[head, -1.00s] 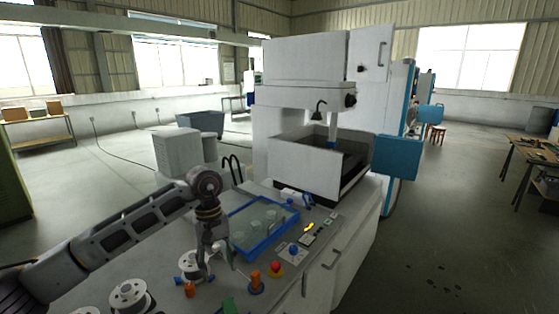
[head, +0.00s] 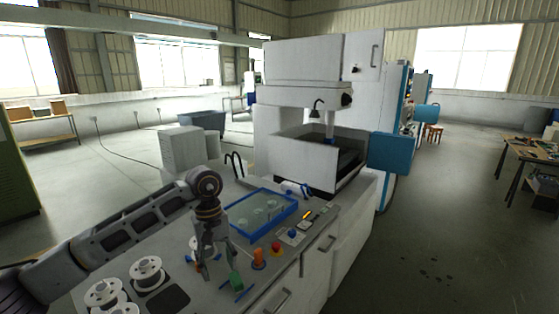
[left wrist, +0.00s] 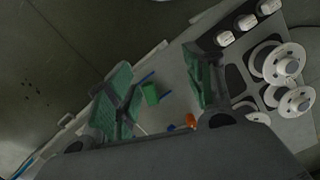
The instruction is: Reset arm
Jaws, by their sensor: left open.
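My left gripper (head: 220,268) hangs from the left arm over the near part of the grey worktop (head: 180,270), pointing down. Its fingers are spread, and nothing shows held between them. In the left wrist view the fingers with green pads (left wrist: 160,82) are apart. A small green block (head: 236,282) is near the fingertips in the head view; it also shows between the fingers in the left wrist view (left wrist: 151,94), seemingly below them. I cannot tell the height gap. My right gripper is in neither view.
White spools (head: 147,272) lie left of the gripper. An orange peg-like part (head: 258,259) and a red button (head: 276,248) are to its right. A blue-rimmed tray (head: 236,229) lies behind. A white machine (head: 305,160) stands at the back. Open floor is on the right.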

